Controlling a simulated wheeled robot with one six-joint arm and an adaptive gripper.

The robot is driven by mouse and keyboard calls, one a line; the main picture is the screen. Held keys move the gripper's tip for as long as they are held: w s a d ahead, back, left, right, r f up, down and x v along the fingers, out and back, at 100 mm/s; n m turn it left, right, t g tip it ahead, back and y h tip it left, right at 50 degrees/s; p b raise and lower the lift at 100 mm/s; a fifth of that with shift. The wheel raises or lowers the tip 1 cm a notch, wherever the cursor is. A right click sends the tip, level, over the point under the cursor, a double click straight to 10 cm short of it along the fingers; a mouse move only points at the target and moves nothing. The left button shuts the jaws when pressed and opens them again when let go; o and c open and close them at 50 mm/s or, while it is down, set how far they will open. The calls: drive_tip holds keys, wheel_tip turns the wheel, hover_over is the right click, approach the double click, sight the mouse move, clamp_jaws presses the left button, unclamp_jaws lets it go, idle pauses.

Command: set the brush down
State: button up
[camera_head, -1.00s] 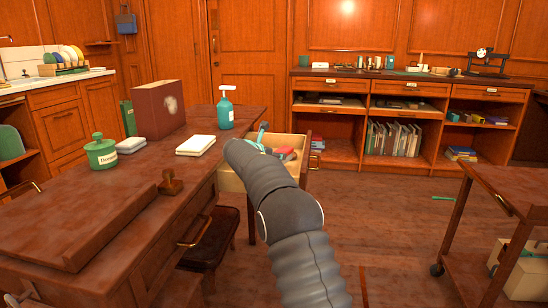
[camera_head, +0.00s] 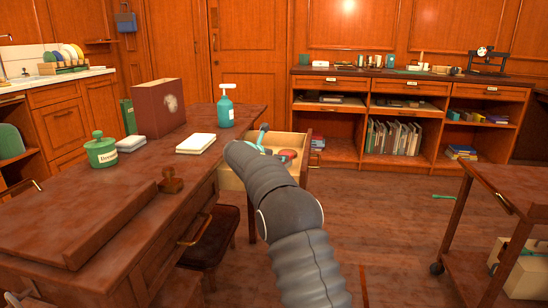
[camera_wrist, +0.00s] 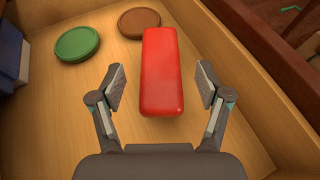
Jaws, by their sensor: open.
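A long red block with rounded edges (camera_wrist: 162,70), which I take to be the brush, lies flat on the floor of an open wooden drawer (camera_wrist: 45,125). My gripper (camera_wrist: 161,82) is open, with one finger on each side of the red block. Gaps show between both fingers and the block. In the head view the pulled-out drawer (camera_head: 232,181) is at the desk's right side, and a bit of red (camera_head: 288,153) shows inside it. My arm hides much of the drawer there.
A green disc (camera_wrist: 77,44) and a brown disc (camera_wrist: 139,22) lie at the drawer's far end. A dark blue thing is at its left edge. The desk (camera_head: 120,195) holds a spray bottle (camera_head: 225,107), a white pad (camera_head: 196,143) and a stamp (camera_head: 171,181).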

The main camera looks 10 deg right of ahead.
drive_tip(key=shift+r, duration=0.2)
drive_tip(key=v, duration=1.2)
drive_tip(key=shift+r, duration=0.4)
drive_tip(key=shift+s+d, duration=0.15)
drive_tip(key=shift+s, duration=0.05)
drive_tip(key=s+d+r+m+g+y, duration=0.1)
drive_tip(key=s+d+m, duration=0.35)
drive_tip(key=s, duration=0.45)
drive_tip(key=s+d+m+g+y, duration=0.25)
drive_tip(key=s+m, duration=0.25)
drive_tip(key=s, duration=0.4)
drive_tip(key=s+d+r+m+y, duration=0.1)
drive_tip(key=s+d+m, duration=0.35)
drive_tip(key=s, duration=0.45)
drive_tip(key=s+a+f+m+y, duration=0.1)
drive_tip(key=s+f+m, duration=0.2)
drive_tip(key=s, duration=0.5)
drive_tip(key=s+f+m+y, duration=0.2)
drive_tip(key=s+f+m, duration=0.2)
drive_tip(key=s, duration=0.5)
drive_tip(key=s+a+f+m+g+y, duration=0.1)
drive_tip(key=s+f+m, duration=0.2)
drive_tip(key=s+m, duration=0.3)
drive_tip(key=s, duration=0.3)
drive_tip(key=shift+a+f+m, duration=0.35)
drive_tip(key=shift+m, duration=0.05)
drive_tip(key=shift+s+y, duration=0.1)
drive_tip(key=shift+y, duration=0.15)
drive_tip(key=shift+c, duration=0.2)
